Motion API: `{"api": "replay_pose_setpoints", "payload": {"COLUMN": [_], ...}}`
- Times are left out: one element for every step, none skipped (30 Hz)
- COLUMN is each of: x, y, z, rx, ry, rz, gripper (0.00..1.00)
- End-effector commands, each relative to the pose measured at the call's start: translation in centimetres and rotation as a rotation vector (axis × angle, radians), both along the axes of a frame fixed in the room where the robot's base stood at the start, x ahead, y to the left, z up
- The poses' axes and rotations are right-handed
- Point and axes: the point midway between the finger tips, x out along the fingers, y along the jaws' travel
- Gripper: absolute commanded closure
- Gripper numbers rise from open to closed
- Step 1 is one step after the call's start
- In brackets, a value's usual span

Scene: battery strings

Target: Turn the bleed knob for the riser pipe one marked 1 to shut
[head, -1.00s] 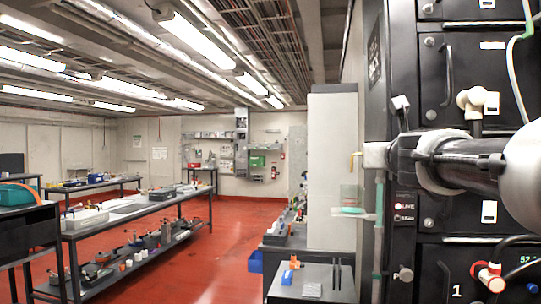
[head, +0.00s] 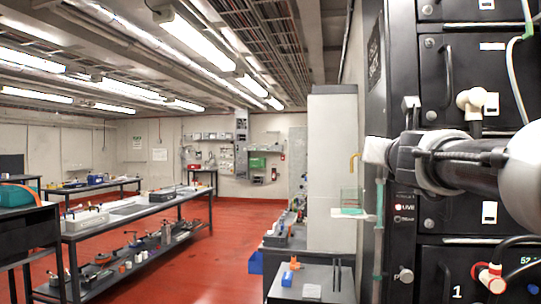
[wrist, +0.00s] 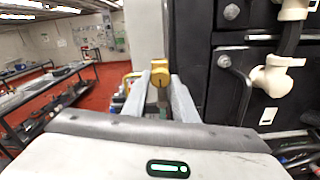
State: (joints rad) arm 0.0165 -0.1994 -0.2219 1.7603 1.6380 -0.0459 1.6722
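A yellow knob (wrist: 161,76) shows between the fingertips of my gripper (wrist: 164,88) in the wrist view. My gripper looks shut on it, with its fingers apart by about the knob's width; the contact is partly hidden. In the head view my gripper (head: 376,151) points left, its pale finger tilted beside a bent yellow spout (head: 354,162). The knob is hidden there. A clear greenish riser pipe (head: 378,245) runs down the rack's edge below the gripper. A white 1 (head: 457,292) is marked on the lower rack front.
The black rack (head: 462,75), with handles, hoses and a cream fitting (head: 470,102), stands close on the right. A clear cup (head: 351,200) sits on a small shelf under the spout. A small table (head: 312,283) stands below.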

Motion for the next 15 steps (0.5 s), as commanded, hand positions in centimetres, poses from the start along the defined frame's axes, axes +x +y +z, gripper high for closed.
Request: {"api": "replay_pose_setpoints", "payload": {"x": [0.01,0.01,0.01,0.01,0.01,0.0,0.0,0.0,0.0,-0.01,-0.04,-0.13,-0.28,-0.48,-0.84], "y": [0.02,0.02,0.02,0.02,0.02,0.01,0.01,0.01,0.01,0.01,0.01,0.04,0.08,0.14,0.24], "z": [0.0,0.0,0.0,0.0,0.0,0.0,0.0,0.0,0.0,0.0,0.01,0.04,0.07,0.1,0.1], "rx": [0.001,0.001,0.0,0.0,0.0,0.0,0.0,0.0,-0.001,-0.001,-0.001,0.0,0.0,0.0,0.0], "ry": [0.0,0.0,0.0,0.0,0.0,0.0,0.0,0.0,0.0,0.0,0.0,0.0,-0.001,-0.001,0.0], "rz": [0.001,0.0,0.0,0.0,0.0,0.0,0.0,0.0,0.0,0.0,0.0,0.0,0.0,0.001,0.001], "gripper": [0.67,0.62,0.57,0.57,0.57,0.57,0.57,0.57,0.57,0.57,0.57,0.57,0.57,0.57,0.57]}}
